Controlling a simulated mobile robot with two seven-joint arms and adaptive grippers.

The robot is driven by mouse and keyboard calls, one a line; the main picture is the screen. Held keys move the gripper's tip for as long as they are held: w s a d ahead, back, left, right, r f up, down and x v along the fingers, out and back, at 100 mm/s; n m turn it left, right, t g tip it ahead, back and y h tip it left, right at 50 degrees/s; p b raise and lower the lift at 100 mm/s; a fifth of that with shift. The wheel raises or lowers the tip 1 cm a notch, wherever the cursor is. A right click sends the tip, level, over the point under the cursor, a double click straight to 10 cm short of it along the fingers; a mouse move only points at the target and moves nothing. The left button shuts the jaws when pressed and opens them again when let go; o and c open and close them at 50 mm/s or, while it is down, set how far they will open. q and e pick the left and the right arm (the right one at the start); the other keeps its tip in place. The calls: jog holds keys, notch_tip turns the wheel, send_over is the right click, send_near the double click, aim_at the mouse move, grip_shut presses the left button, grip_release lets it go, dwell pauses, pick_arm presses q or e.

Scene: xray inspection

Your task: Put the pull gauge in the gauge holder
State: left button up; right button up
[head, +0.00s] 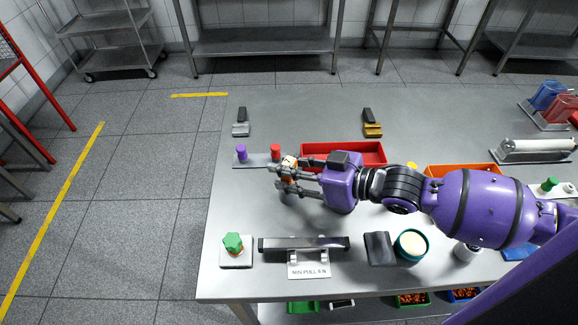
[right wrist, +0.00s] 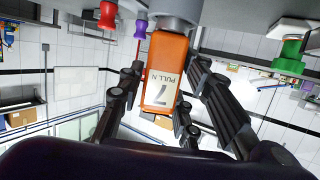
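The pull gauge (right wrist: 165,72) is an orange block with a pale label reading "PULL N" and a 7. My right gripper (right wrist: 168,78) has its fingers closed on both sides of it. In the head view the right gripper (head: 284,174) mostly covers the gauge (head: 291,171), just in front of a low grey plate (head: 258,160) with a purple knob (head: 241,152) and a red knob (head: 275,151). A grey round piece (right wrist: 178,12) adjoins the gauge's end; whether it is part of the gauge is unclear. I cannot tell for certain which fixture is the gauge holder. My left gripper is not in view.
A bar on a stand (head: 304,244) labelled "MIN PULL 6 N" is at the table's front. A green knob on a white base (head: 236,257) is left of it. A dark block (head: 379,248) and teal bowl (head: 411,259) are right. A red tray (head: 358,147) lies behind my gripper.

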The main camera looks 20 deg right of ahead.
jog(key=shift+o, duration=1.3)
jog(key=shift+r, duration=0.1)
jog(key=shift+s+d, duration=0.25)
jog(key=v, duration=1.1)
jog(key=shift+r, duration=0.2)
